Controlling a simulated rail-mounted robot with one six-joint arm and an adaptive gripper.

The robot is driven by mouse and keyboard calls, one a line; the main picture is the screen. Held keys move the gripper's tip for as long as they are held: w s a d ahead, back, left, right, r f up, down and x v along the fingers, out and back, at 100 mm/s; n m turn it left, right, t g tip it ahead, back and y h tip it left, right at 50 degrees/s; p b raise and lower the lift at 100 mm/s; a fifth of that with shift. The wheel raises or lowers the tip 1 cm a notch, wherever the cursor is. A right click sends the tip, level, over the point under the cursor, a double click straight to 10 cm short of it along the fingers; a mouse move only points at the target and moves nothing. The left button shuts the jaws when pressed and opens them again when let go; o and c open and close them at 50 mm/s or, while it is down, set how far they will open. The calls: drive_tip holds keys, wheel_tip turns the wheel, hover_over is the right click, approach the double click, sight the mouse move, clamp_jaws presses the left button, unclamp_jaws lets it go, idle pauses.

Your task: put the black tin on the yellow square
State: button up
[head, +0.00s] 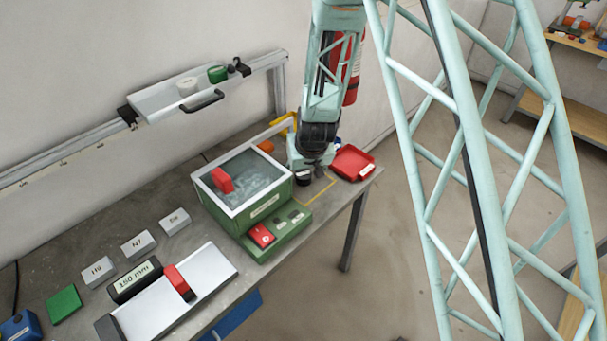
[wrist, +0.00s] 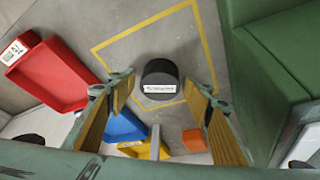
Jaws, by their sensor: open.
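The black tin (wrist: 160,75) stands upright on the grey table, with a white label on its side. It also shows as a dark shape below my gripper in the head view (head: 303,179). The yellow square (wrist: 139,26) is a thin outline on the table, partly visible in the head view (head: 321,191). The tin appears inside the outline, close to its near edge; the fingers hide part of that edge. My gripper (wrist: 159,80) is open, with a finger on either side of the tin in the picture and gaps between. I cannot tell how far down the fingers reach.
A red tray (wrist: 52,75) lies left of the square, and a green box (wrist: 262,80) stands close on the right. Blue (wrist: 124,128), yellow (wrist: 143,150) and orange (wrist: 195,140) things lie near the fingers. A glass-topped green box (head: 245,180) stands beside my arm.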

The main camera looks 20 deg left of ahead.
drive_tip(key=shift+r, duration=0.1)
drive_tip(key=p+v, duration=0.3)
drive_tip(key=v, duration=0.9)
drive_tip(key=shift+p, duration=0.35)
drive_tip(key=shift+r, duration=0.1)
idle(0.4)
drive_tip(key=s+d+r+m, duration=0.1)
drive_tip(key=s+d+r, duration=0.4)
drive_tip(key=d+r, duration=0.7)
drive_tip(key=s+d+r+m, duration=0.1)
drive_tip(key=s+d+r, duration=0.4)
drive_tip(key=d+r, duration=0.75)
drive_tip(key=s+d+r+m, duration=0.1)
drive_tip(key=s+d+r, duration=0.3)
drive_tip(key=s, duration=0.5)
drive_tip(key=s+d+r+m+h, duration=0.1)
drive_tip(key=s+d+r, duration=0.3)
drive_tip(key=s+d, duration=0.3)
drive_tip(key=s+d+r+m+h, duration=0.1)
drive_tip(key=s+d+r, duration=0.3)
drive_tip(key=s, duration=0.8)
drive_tip(key=shift+d+m, duration=0.5)
drive_tip(key=shift+d, duration=0.6)
drive_tip(key=shift+c, duration=0.4)
